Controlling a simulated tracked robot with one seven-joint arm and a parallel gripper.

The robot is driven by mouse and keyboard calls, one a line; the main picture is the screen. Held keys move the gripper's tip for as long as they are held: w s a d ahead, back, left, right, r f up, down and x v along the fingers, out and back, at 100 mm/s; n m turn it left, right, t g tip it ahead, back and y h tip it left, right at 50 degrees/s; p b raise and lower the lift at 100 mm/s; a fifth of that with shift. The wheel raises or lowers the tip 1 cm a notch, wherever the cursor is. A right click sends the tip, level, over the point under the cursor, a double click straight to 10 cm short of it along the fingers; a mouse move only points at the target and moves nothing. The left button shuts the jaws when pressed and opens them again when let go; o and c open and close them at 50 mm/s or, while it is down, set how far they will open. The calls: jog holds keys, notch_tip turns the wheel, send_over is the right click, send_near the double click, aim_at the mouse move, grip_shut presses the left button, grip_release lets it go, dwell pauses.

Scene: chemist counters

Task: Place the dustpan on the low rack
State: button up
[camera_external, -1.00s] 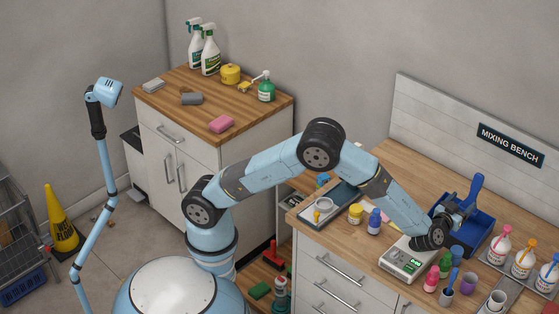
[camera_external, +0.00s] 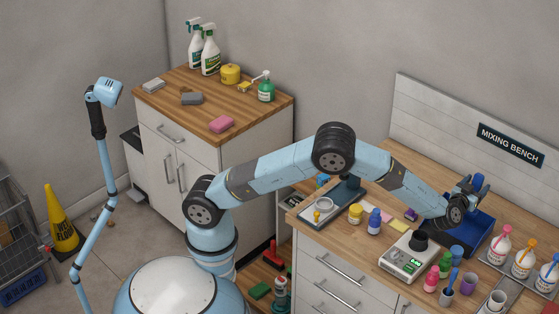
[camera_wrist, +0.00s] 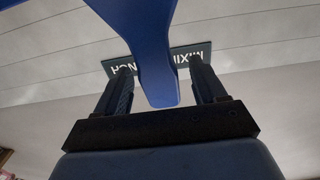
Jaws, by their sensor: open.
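The blue dustpan (camera_external: 478,238) rests on the wooden bench top at the right, with its handle pointing up. My gripper (camera_external: 472,186) is at the handle, and partly covers the pan. In the wrist view the blue handle (camera_wrist: 158,75) comes down between the two dark fingers of my gripper (camera_wrist: 161,72). There is a gap on each side, so my gripper is open around the handle. A grey wire rack (camera_external: 22,215) stands on the floor at the far left; I cannot tell surely that it is the low rack.
A scale (camera_external: 408,257) stands left of the dustpan. Several bottles (camera_external: 523,262) stand to its right, and small jars (camera_external: 446,263) in front. The MIXING BENCH board (camera_external: 470,130) rises behind.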

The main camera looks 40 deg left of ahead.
jog(key=shift+w, duration=1.1)
jog(key=shift+c, duration=0.2)
grip_shut()
